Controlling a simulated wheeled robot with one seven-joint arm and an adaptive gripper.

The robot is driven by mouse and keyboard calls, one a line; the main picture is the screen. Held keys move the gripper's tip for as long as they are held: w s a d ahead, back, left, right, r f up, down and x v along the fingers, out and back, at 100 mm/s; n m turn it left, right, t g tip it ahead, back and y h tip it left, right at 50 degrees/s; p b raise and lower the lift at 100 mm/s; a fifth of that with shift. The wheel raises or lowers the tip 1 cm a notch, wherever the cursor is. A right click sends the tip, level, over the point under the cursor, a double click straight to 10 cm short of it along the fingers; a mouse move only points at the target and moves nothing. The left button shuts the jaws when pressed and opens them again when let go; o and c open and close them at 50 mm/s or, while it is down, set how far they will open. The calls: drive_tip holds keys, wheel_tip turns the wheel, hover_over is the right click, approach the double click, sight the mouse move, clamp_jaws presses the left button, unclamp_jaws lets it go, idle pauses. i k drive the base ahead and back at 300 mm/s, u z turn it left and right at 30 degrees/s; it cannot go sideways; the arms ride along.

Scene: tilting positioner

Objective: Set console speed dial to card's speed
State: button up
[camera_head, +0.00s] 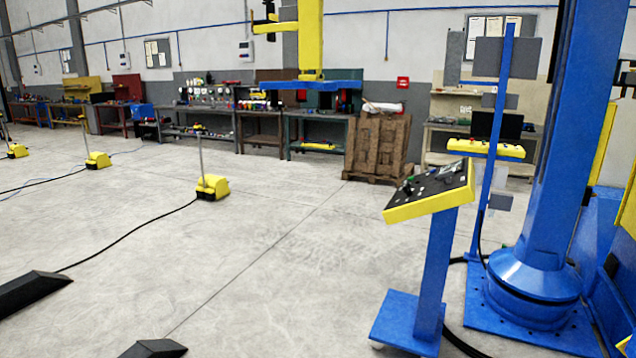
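The console (430,209) is a yellow-edged box with a sloped black panel on a blue post, standing right of centre in the head view. Small knobs and switches show on its panel (440,183), but they are too small to tell which is the speed dial or how it is set. A blue stand (492,130) behind the console carries grey plates (505,57); I cannot tell whether any of them is the card, and no speed can be read. My gripper is not in view.
A thick blue column (556,170) stands close to the console's right. Black cables run on the floor near its base. Yellow foot pedals (212,187) stand at left, and dark wedges (30,290) lie front left. The middle floor is clear.

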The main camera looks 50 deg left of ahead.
sight(408, 192)
drive_tip(key=u, duration=1.85)
drive_tip(key=i, duration=0.75)
drive_tip(key=u, duration=0.8)
drive_tip(key=i, duration=0.75)
drive_tip(key=z, duration=0.55)
drive_tip(key=i, duration=0.8)
drive_tip(key=z, duration=0.7)
